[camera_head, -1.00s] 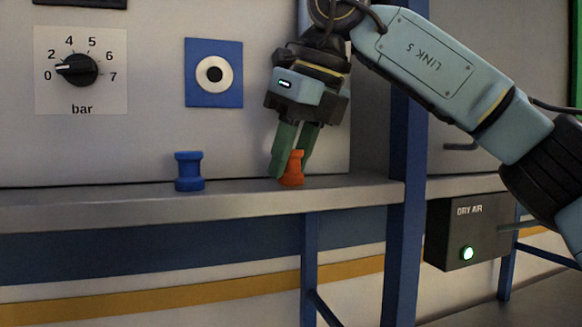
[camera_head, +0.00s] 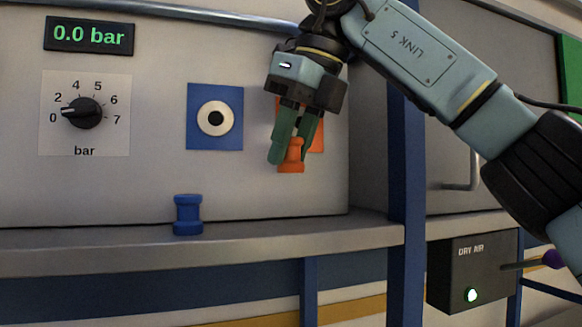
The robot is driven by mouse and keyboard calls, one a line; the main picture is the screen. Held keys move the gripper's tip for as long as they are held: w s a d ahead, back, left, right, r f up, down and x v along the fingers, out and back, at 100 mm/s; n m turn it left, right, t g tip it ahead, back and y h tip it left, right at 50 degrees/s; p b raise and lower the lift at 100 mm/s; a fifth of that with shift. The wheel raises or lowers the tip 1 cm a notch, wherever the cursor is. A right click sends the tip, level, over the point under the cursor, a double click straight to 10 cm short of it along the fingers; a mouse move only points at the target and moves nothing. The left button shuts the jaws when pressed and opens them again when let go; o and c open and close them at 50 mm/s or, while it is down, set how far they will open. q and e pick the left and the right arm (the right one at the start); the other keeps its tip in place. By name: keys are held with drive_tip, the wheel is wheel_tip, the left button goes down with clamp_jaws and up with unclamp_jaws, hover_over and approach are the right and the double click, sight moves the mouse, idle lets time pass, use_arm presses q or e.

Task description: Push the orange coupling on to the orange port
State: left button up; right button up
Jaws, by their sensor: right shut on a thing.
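The orange coupling (camera_head: 292,158) is upright between the green fingers of my right gripper (camera_head: 297,140), which is shut on it. It is held clear above the grey shelf (camera_head: 120,243). Behind the gripper, part of an orange plate (camera_head: 317,137) shows on the machine's front panel. The orange port on it is hidden by my gripper. My left gripper is not in view.
A blue coupling (camera_head: 188,214) stands on the shelf at left. A blue plate with a white ring port (camera_head: 215,118) is left of my gripper. A pressure knob (camera_head: 82,112) and a display reading 0.0 bar (camera_head: 89,36) are further left. A blue post (camera_head: 407,180) stands right.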

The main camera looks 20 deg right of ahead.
drive_tip(key=s+b, duration=0.4)
drive_tip(key=s, duration=1.5)
drive_tip(key=shift+s+d+b, duration=0.25)
drive_tip(key=shift+d+b, duration=0.05)
drive_tip(key=shift+d, duration=0.05)
drive_tip(key=shift+f, duration=0.2)
wheel_tip(320, 180, down, 12)
drive_tip(key=b, duration=1.2)
drive_tip(key=shift+r, duration=0.1)
